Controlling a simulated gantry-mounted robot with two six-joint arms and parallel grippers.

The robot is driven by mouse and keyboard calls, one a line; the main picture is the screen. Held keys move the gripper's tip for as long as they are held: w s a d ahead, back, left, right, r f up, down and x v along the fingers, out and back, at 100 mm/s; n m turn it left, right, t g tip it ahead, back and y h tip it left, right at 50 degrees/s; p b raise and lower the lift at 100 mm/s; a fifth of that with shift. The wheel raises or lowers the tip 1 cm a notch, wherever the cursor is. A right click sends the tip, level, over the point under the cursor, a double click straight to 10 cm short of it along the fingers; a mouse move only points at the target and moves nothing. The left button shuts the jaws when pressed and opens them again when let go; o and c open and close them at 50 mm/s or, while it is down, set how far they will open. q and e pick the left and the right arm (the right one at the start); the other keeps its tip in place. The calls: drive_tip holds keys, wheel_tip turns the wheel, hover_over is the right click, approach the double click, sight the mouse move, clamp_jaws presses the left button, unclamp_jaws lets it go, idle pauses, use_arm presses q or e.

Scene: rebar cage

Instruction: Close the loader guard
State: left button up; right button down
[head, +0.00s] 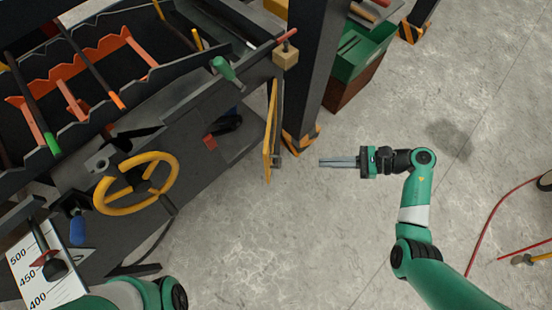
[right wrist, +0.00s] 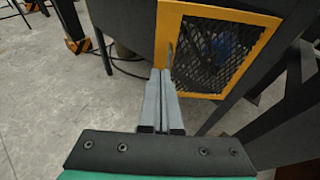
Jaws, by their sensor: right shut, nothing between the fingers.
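The loader guard is a yellow-framed black mesh panel (head: 269,130), seen nearly edge-on in the head view. It stands out from the dark machine beside the dark post. A small handle (head: 277,160) is on its right face. In the right wrist view the guard's yellow frame (right wrist: 223,13) and mesh face me, and the thin handle shows just beyond my fingertips. My right gripper (head: 322,162) is shut and empty, right of the guard, pointing left at it with a gap between in the head view. Only part of my left arm shows at bottom left; its gripper is out of view.
A dark post (head: 318,70) with a yellow-black foot stands just behind the guard. A yellow handwheel (head: 104,192) and orange toothed racks (head: 70,70) are on the machine at left. A green bin (head: 362,50) stands behind.

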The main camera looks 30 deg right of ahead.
drive_tip(key=r+b+x, duration=0.1)
drive_tip(key=b+x, duration=0.3)
drive_tip(key=x, duration=1)
drive_tip(key=shift+a+r, duration=0.15)
drive_tip(key=shift+a, duration=0.3)
